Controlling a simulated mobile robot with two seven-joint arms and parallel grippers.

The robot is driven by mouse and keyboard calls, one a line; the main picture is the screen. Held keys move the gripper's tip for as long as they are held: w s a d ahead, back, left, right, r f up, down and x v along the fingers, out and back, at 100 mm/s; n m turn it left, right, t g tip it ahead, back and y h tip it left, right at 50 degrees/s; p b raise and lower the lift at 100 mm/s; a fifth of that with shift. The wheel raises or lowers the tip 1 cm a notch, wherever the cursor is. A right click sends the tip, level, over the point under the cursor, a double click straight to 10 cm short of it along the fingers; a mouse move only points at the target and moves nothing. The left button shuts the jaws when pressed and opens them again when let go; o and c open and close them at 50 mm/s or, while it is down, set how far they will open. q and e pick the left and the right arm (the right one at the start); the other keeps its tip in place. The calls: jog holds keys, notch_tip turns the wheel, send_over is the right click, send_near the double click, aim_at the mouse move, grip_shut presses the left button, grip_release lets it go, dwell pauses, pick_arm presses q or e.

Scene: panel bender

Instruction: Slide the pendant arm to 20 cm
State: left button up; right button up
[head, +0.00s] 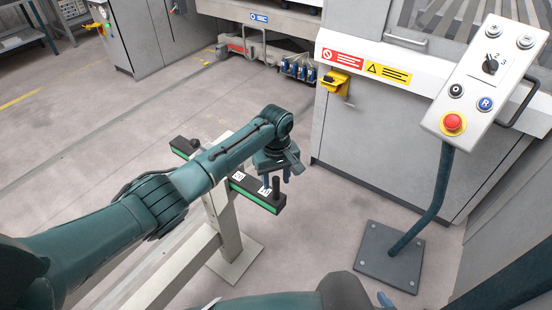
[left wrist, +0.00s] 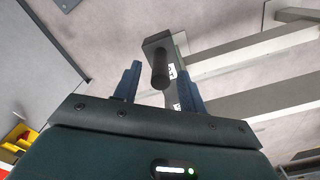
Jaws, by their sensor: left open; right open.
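My left gripper (head: 279,180) is open over that end. In the left wrist view the peg (left wrist: 160,68) shows between the open blue fingers (left wrist: 162,80), with gaps on both sides.
A control pendant (head: 483,75) with a red button stands on a teal pole and dark base plate (head: 390,257) at right. The grey machine cabinet (head: 385,145) is behind. The pale stand's post and foot (head: 236,262) are below the bar.

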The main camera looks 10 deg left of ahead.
pick_arm(q)
notch_tip(320, 180, up, 9)
jog(key=shift+f, duration=0.1)
jog(key=shift+r, duration=0.65)
jog(key=s+f+m+t+h, duration=0.1)
jog(key=s+f+m, duration=0.2)
jog(key=s+f, duration=0.35)
jog(key=s+f+m+h, duration=0.1)
jog(key=s+f+m, duration=0.25)
jog(key=s, duration=0.65)
jog(key=s+a+r+m+t+y, duration=0.1)
jog(key=s+a+r, duration=0.1)
jog(key=s+a, duration=0.45)
jog(key=s+a+r+m+t+y, duration=0.1)
jog(key=s+a+t, duration=0.15)
jog(key=s, duration=0.65)
jog(key=w+d+f+m+t+h, duration=0.1)
jog(key=w+d+f+t+h, duration=0.2)
jog(key=w+d+f+t, duration=0.3)
jog(key=shift+f, duration=0.75)
